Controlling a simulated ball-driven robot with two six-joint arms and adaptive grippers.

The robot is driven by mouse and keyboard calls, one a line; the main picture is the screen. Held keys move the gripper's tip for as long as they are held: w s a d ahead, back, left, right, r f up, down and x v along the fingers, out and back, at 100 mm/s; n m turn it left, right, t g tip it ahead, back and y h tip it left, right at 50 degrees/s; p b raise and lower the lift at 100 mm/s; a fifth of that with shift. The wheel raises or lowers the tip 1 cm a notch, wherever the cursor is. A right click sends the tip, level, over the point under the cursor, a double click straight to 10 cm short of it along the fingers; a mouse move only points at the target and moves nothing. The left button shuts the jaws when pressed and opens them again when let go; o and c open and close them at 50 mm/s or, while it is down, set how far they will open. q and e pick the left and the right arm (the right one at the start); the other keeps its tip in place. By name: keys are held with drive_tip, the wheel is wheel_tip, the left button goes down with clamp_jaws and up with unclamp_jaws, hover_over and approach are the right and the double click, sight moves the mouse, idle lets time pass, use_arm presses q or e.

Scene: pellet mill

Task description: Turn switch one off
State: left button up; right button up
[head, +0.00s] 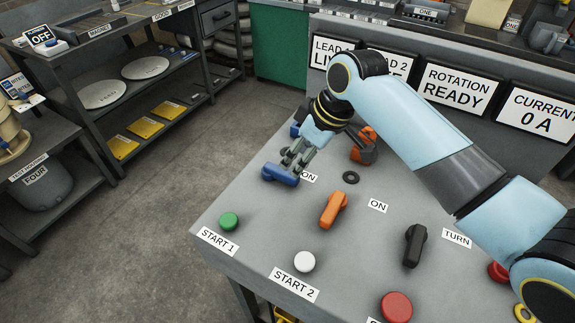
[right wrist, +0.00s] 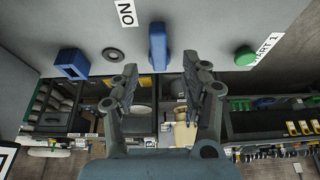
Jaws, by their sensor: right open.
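A blue switch handle (head: 279,174) sits on the grey panel top beside an ON label. It also shows in the right wrist view (right wrist: 157,46), pointing along the gap between my fingers. My right gripper (head: 294,160) is open, with its fingertips close to the blue handle. In the right wrist view the two fingers (right wrist: 160,70) stand apart on either side of the handle's line, with nothing between them. I cannot tell whether they touch it. An orange handle (head: 333,209) with an ON label and a black handle (head: 414,246) by a TURN label are farther right. My left gripper is out of view.
A green START 1 button (head: 228,221), a white START 2 button (head: 304,262) and a red button (head: 396,306) stand near the panel's front edge. A black ring (head: 351,177) and an orange block (head: 364,148) lie near my right gripper. Signs stand behind.

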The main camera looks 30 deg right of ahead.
sight(287, 173)
drive_tip(key=x, duration=0.4)
drive_tip(key=shift+w+r, duration=0.1)
drive_tip(key=x, duration=0.3)
drive_tip(key=shift+w+f, duration=0.1)
drive_tip(key=shift+f, duration=0.25)
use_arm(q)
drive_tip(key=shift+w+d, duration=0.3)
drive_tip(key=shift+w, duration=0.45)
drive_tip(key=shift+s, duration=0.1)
use_arm(e)
drive_tip(key=c, duration=0.4)
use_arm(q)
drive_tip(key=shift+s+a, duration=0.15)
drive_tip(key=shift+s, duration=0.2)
use_arm(e)
clamp_jaws()
